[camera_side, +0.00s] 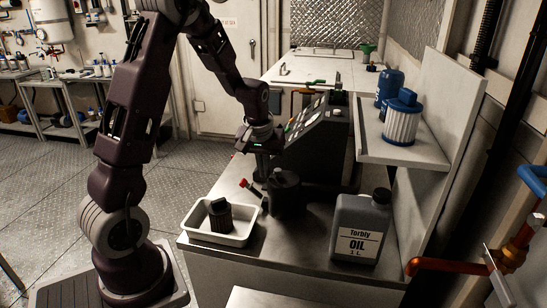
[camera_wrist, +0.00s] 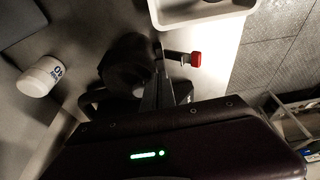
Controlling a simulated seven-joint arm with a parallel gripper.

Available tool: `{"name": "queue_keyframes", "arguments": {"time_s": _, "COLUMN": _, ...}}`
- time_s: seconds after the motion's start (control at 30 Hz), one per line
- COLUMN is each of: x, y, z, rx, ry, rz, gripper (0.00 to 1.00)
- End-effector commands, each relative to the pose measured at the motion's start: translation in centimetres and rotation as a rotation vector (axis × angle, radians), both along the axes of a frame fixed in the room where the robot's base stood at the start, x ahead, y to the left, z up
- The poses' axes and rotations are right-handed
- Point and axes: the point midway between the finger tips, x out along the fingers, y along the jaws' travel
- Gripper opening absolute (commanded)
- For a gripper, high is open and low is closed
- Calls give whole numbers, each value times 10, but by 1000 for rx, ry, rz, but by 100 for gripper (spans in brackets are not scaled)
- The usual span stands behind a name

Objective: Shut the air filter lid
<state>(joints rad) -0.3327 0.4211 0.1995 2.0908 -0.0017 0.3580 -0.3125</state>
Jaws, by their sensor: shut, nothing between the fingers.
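The air filter housing (camera_side: 285,196) is a dark round body on the front of the metal bench in the side view. A lever with a red tip (camera_side: 244,183) sticks out to its left, tilted up. In the wrist view the housing (camera_wrist: 128,62) is a dark round shape, and the red tip (camera_wrist: 195,59) lies to its right. It is too dark to tell how the lid sits. My gripper (camera_side: 262,174) points down just behind the housing and lever. Its fingers (camera_wrist: 163,78) are together and empty, close to the lever; contact cannot be told.
A white tray (camera_side: 193,231) holding a dark ribbed filter (camera_side: 220,213) stands left of the housing. A grey oil can (camera_side: 360,228) stands to the right. A dark control panel (camera_side: 318,145) is behind. A shelf (camera_side: 385,153) at right holds a blue-and-white filter (camera_side: 401,122).

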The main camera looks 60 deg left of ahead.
Motion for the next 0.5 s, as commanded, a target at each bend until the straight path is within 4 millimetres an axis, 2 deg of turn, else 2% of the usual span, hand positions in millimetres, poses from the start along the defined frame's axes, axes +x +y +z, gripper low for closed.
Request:
{"name": "queue_keyframes", "arguments": {"time_s": 0.07, "x": 1, "y": 1, "z": 7, "rx": 3, "ry": -4, "rz": 0, "gripper": 0}}
{"name": "queue_keyframes", "arguments": {"time_s": 0.2, "x": 2, "y": 0, "z": 42, "rx": 3, "ry": -8, "rz": -2, "gripper": 0}}
{"name": "queue_keyframes", "arguments": {"time_s": 0.4, "x": -18, "y": -4, "z": 97, "rx": 3, "ry": -8, "rz": -1, "gripper": 0}}
{"name": "queue_keyframes", "arguments": {"time_s": 0.5, "x": -26, "y": -6, "z": 116, "rx": 3, "ry": -5, "rz": -1, "gripper": 0}}
